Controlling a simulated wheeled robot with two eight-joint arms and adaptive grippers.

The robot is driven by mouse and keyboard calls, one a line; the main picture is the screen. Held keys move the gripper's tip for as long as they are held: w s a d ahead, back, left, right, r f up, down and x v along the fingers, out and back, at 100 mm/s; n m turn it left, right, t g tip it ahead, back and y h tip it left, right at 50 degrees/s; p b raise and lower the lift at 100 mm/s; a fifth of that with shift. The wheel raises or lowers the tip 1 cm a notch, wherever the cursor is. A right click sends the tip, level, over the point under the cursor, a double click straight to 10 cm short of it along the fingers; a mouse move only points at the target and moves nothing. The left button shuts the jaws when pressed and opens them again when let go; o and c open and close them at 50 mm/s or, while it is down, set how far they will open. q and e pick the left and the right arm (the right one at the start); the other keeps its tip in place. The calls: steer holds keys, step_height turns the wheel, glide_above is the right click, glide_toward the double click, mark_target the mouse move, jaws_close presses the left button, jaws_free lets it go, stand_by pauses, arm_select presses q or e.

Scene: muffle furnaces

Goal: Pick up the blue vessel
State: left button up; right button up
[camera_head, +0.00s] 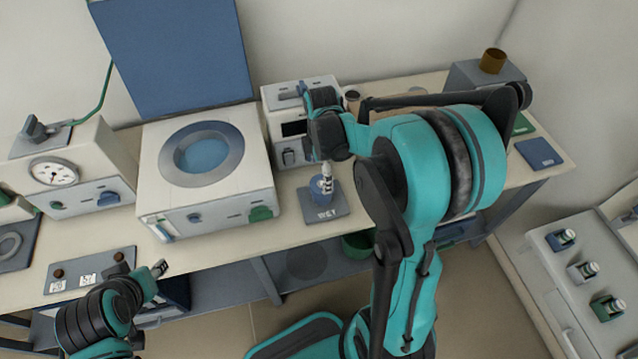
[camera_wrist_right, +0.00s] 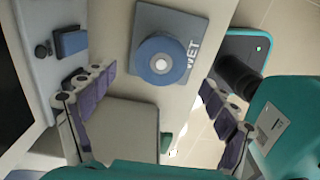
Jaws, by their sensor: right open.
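The blue vessel (camera_head: 317,185) stands upright on a grey pad marked WET (camera_head: 336,207) at the front of the bench. In the right wrist view the vessel (camera_wrist_right: 153,72) shows from above as a blue round with a pale centre, on the pad (camera_wrist_right: 145,15). My right gripper (camera_head: 327,178) hangs over the pad and partly covers the vessel in the head view. Its fingers (camera_wrist_right: 158,85) are spread apart with nothing held, the vessel appearing between and slightly beyond the tips. My left gripper (camera_head: 159,269) is low at the left, away from the vessel; its finger opening is unclear.
A white furnace with a round blue window (camera_head: 205,152) stands left of the pad, and a smaller white device (camera_head: 288,105) behind it. A gauge box (camera_head: 70,170) is farther left. A side cabinet (camera_head: 565,300) with several small vials is at right.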

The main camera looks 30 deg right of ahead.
steer(key=shift+s+f+b, duration=0.15)
steer(key=shift+f+b, duration=0.15)
steer(key=shift+f, duration=0.6)
step_height(320, 180, down, 4)
steer(key=shift+d+r+b, duration=0.1)
steer(key=shift+d+b, duration=0.05)
steer(key=shift+b, duration=0.8)
steer(key=shift+f, duration=0.4)
steer(key=c, duration=1.7)
